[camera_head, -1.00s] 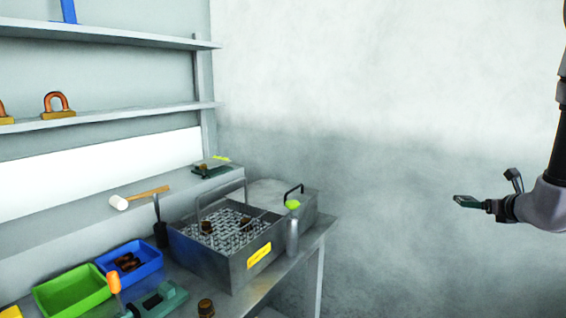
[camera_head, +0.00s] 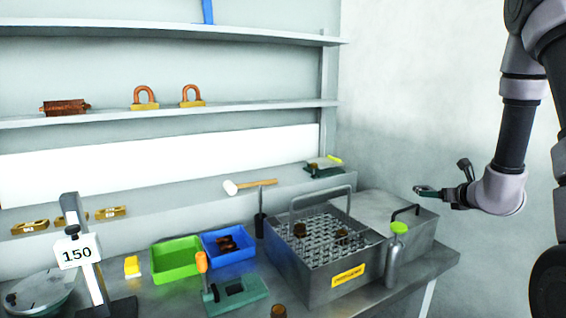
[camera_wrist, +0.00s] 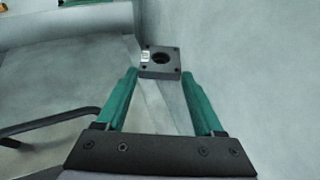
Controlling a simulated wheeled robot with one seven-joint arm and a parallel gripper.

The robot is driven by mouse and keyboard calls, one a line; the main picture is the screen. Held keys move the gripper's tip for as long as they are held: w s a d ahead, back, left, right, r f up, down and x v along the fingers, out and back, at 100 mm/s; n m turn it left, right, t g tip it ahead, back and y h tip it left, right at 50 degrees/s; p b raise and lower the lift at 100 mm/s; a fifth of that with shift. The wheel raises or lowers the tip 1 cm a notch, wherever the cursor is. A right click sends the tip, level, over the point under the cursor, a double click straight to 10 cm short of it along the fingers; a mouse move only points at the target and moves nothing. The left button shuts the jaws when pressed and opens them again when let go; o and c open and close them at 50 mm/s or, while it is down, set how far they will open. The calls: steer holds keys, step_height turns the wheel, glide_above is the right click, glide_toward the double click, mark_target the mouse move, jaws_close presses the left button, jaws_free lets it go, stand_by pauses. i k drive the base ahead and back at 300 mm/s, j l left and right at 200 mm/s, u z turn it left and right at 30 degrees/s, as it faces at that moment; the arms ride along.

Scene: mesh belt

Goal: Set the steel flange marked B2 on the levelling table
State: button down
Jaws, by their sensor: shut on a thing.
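In the wrist view the steel flange (camera_wrist: 174,73) is a dark square plate with a round centre hole, corner holes and a small white label too small to read. It sits between the tips of the two green fingers of my gripper (camera_wrist: 160,80), which is shut on it. The flange is hard to make out there. A round grey disc-topped thing (camera_head: 35,292) stands at the lower left, partly cut off; I cannot tell whether it is the levelling table.
Green bin (camera_head: 176,270), blue bin (camera_head: 228,262), an orange-handled green tool (camera_head: 235,293), a steel basket tank (camera_head: 300,268) and a green-topped bottle (camera_head: 394,262) crowd the bench. Shelves (camera_head: 230,112) run above.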

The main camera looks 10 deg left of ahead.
mark_target(323, 162)
steer(key=i+l+u, duration=0.1)
steer(key=u, duration=0.2)
steer(key=i+l+u, duration=0.1)
steer(key=u, duration=0.25)
steer(key=i+l+u, duration=0.1)
steer(key=l, duration=0.2)
steer(key=i+l+u, duration=0.1)
steer(key=l, duration=0.25)
steer(key=i+l+u, duration=0.1)
steer(key=l, duration=0.2)
